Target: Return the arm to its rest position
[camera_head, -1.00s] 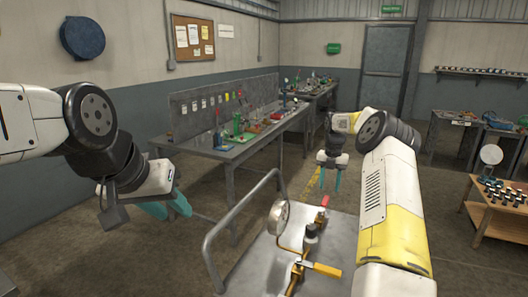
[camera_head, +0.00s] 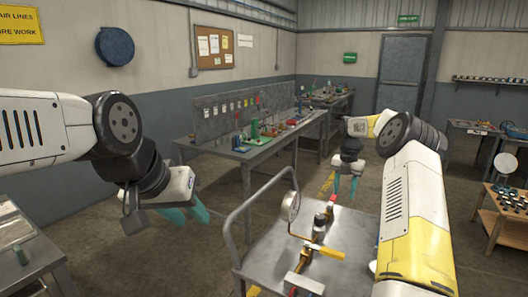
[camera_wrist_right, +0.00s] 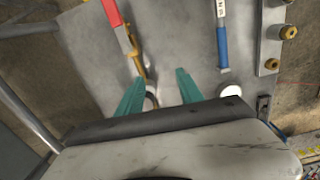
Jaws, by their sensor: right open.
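In the right wrist view the same gripper (camera_wrist_right: 160,92) is open over the grey cart surface. My left arm comes in from the left, and its gripper (camera_head: 190,214) hangs over the floor left of the cart. Its teal fingers look apart and empty.
The cart (camera_head: 262,248) carries a round gauge (camera_head: 290,207) and a yellow-handled valve (camera_head: 325,251). A blue-handled part (camera_wrist_right: 222,45) lies near my right fingers. A workbench (camera_head: 240,160) stands behind, another table (camera_head: 30,262) at lower left, and a wooden stand (camera_head: 500,228) at right.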

